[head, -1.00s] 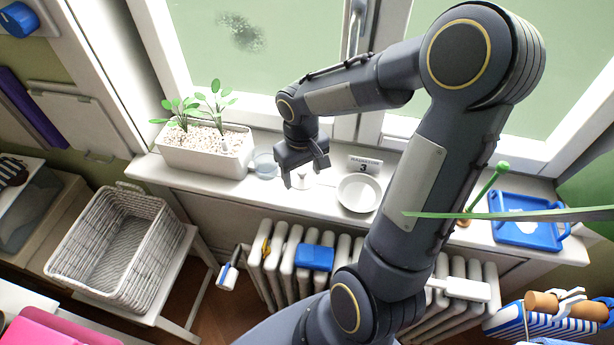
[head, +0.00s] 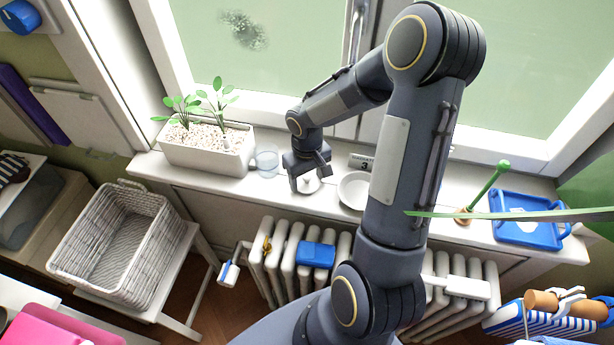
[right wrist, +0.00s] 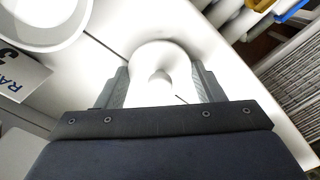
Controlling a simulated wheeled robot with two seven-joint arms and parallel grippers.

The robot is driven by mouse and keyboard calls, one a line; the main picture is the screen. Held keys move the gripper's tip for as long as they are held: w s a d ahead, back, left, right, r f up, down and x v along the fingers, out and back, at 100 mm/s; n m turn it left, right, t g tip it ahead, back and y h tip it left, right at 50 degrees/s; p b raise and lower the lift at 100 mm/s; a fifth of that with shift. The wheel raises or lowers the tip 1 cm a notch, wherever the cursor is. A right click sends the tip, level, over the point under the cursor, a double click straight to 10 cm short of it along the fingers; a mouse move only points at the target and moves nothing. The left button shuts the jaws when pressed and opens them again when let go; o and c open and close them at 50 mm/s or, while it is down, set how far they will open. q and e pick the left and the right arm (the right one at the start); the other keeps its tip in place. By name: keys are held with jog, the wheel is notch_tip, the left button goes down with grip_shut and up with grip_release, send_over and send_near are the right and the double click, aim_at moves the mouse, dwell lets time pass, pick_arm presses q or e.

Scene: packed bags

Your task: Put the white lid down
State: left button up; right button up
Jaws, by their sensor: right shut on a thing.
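The white lid (head: 312,187) is round with a small knob and is at the windowsill (head: 460,238), between a clear glass and a white bowl. My right gripper (head: 309,183) is over it, pointing down. In the right wrist view the lid (right wrist: 160,56) is between the two fingers of my right gripper (right wrist: 164,88), which is shut on it, with the knob between them. I cannot tell whether the lid touches the sill. My left gripper is not in view.
The clear glass (head: 266,158) and a planter (head: 205,152) stand left of the lid. The white bowl (head: 352,192) and a small calendar sign (head: 361,162) are close on the right. A blue tray (head: 527,232) lies farther right.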

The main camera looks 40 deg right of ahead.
aim_at(307, 176)
jog(key=o, duration=1.1)
notch_tip(307, 176, up, 12)
jog(key=s+a+r+t+y, duration=0.1)
jog(key=s+a+r+t, duration=0.1)
jog(key=s+a, duration=0.2)
jog(key=s+a+r+t+y, duration=0.1)
jog(key=s+a+r, duration=0.1)
jog(key=s+a, duration=0.2)
jog(key=s+a+r+t+y, duration=0.1)
jog(key=s+a+r+t, duration=0.1)
jog(key=s+a, duration=0.2)
jog(key=shift+s+a+r+t+y, duration=0.1)
jog(key=shift+s+t+y, duration=0.1)
jog(key=shift+s, duration=0.7)
jog(key=shift+s+a+r+t+y, duration=0.1)
jog(key=shift+s+y, duration=0.1)
jog(key=shift+s, duration=0.7)
